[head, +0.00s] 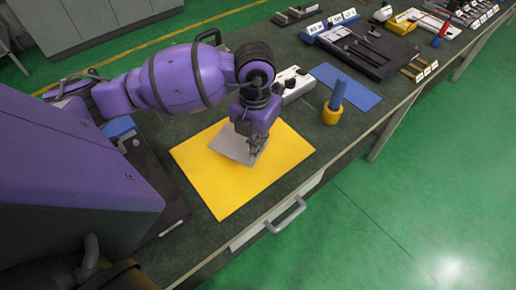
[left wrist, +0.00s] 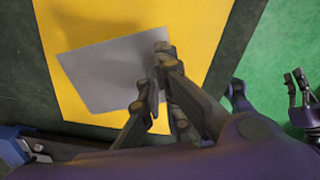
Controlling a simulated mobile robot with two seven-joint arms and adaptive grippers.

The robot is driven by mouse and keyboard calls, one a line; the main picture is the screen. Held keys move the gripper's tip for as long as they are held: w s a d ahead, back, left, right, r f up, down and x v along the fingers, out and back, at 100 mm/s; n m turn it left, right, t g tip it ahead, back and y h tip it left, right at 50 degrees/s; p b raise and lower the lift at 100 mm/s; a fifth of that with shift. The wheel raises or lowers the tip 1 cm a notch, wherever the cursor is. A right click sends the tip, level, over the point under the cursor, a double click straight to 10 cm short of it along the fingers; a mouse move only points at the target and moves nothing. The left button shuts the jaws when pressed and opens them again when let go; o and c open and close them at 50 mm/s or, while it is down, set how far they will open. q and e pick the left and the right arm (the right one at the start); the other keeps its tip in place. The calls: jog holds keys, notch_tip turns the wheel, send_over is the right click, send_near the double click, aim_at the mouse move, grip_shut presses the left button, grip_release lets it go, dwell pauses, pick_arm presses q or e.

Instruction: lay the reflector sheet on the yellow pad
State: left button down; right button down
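The yellow pad (head: 221,195) lies flat on the dark workbench and also fills much of the left wrist view (left wrist: 195,20). The reflector sheet (head: 229,146) is a thin grey square over the pad's middle. In the left wrist view the sheet (left wrist: 105,75) has a shadow beyond its far edge, so it looks slightly above the pad. My left gripper (head: 257,147) is shut on the sheet's right edge; its fingers (left wrist: 158,75) hide that edge. My right gripper (left wrist: 297,88) shows at the right of the left wrist view, fingers apart and empty, over the green floor.
A blue cylinder in a yellow base (head: 332,110) stands right of the pad by a blue mat (head: 350,88). A white block with dark knobs (head: 293,84) is behind the gripper. A drawer handle (head: 287,215) juts from the front.

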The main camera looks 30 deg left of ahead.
pick_arm(q)
jog(key=shift+w+f, duration=0.65)
jog(key=shift+f, duration=1.6)
jog(key=shift+f, duration=0.2)
jog(key=c, duration=2)
grip_release()
jog(key=shift+r, duration=0.1)
notch_tip(320, 180, up, 12)
jog(key=shift+r, duration=0.1)
